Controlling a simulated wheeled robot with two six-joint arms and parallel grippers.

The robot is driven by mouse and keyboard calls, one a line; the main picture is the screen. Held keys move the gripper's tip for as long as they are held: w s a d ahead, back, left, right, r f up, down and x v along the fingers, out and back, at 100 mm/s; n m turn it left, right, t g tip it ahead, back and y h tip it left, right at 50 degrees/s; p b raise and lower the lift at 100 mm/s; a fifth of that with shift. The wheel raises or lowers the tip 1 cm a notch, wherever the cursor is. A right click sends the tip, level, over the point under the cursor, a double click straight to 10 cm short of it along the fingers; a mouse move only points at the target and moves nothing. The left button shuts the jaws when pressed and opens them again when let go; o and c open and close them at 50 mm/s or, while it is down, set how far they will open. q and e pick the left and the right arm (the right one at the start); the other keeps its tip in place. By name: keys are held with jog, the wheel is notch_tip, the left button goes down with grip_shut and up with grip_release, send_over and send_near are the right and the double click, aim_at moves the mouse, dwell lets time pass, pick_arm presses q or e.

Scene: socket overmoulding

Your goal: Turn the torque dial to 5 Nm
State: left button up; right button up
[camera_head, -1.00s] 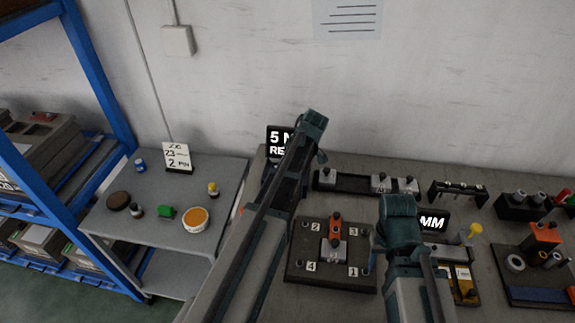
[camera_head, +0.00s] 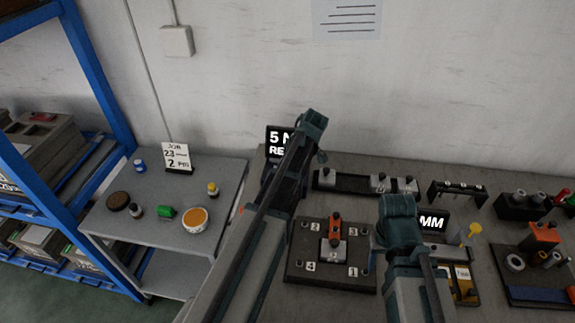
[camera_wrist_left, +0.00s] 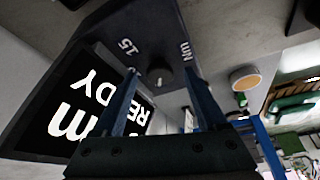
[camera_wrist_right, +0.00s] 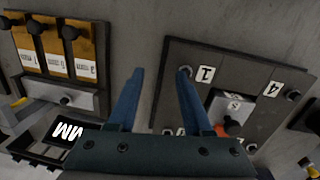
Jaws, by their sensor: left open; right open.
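The dark dial (camera_wrist_left: 160,76) sits on the unit's face between the marks "15" and "Nm". My left gripper (camera_wrist_left: 162,90) is open, its two fingers on either side of the dial; I cannot tell if they touch it. My right gripper (camera_wrist_right: 157,85) is open and empty above the bench, beside the numbered plate.
The numbered plate (camera_head: 300,268) with an orange-topped part lies mid-bench. A second display (camera_head: 433,222) reading "MM" and yellow blocks (camera_wrist_right: 58,45) are beside my right gripper. Racks and fixtures fill the right. A side table (camera_head: 105,220) holds small items.

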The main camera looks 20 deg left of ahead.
pick_arm(q)
jog(key=shift+r, duration=0.1)
pick_arm(e)
jog(key=shift+r, duration=0.1)
pick_arm(q)
jog(key=p+v, duration=1.2)
jog(key=v, duration=0.1)
jog(key=shift+d+r+p, duration=0.2)
jog(key=shift+r+p, duration=0.1)
jog(key=shift+p, duration=0.05)
pick_arm(e)
notch_tip(320, 180, up, 12)
jog(key=shift+r, duration=0.25)
pick_arm(q)
jog(key=s+d+f+m+h+b, duration=0.1)
jog(key=s+d+f+m+b, duration=0.1)
jog(key=s+d+m, duration=0.7)
jog(key=s+d+f+m+h+b, duration=0.2)
jog(key=s+d+f+m, duration=0.2)
jog(key=s+d+m, duration=0.5)
jog(key=s+m, duration=0.2)
jog(key=s, duration=0.1)
jog(key=shift+s+d+g+b, duration=0.3)
jog(key=shift+s+d+g, duration=0.1)
pick_arm(e)
notch_tip(320, 180, down, 5)
jog(key=shift+r, duration=0.2)
